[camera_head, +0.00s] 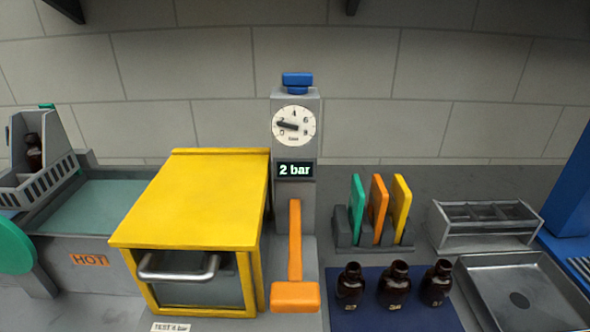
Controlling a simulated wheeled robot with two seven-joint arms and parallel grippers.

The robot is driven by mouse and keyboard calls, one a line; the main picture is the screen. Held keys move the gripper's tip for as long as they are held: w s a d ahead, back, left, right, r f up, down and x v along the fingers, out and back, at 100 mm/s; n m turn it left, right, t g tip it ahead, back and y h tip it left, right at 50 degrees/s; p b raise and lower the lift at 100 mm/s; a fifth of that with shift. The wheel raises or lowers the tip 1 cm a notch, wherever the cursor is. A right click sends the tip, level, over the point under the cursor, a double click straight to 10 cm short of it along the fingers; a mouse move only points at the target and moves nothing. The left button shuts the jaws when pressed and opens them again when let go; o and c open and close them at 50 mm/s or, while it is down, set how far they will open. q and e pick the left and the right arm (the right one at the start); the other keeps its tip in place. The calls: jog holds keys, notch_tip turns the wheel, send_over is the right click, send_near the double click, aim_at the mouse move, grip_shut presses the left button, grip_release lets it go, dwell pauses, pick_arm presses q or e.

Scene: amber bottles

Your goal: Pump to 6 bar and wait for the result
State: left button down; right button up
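A grey pump column (308,205) stands in the middle of the counter. Its round white dial (294,126) has a dark needle pointing left. The display (296,170) below reads "2 bar". A blue cap (297,83) sits on top. An orange pump handle (295,296) extends down the front, ending in a wide block low near the counter. A yellow chamber (190,200) stands to its left, its front door (200,286) with a metal bar handle appearing shut. A small label (171,327) in front begins with "TEST"; its number is hard to read. Neither gripper is in view.
Three amber bottles (396,285) stand on a blue mat (385,320) at right. Behind are green, orange and yellow paddles (378,207) in a rack. A grey divided holder (487,240) and metal tray (525,290) are farther right. A bath marked HOT (90,259) is left.

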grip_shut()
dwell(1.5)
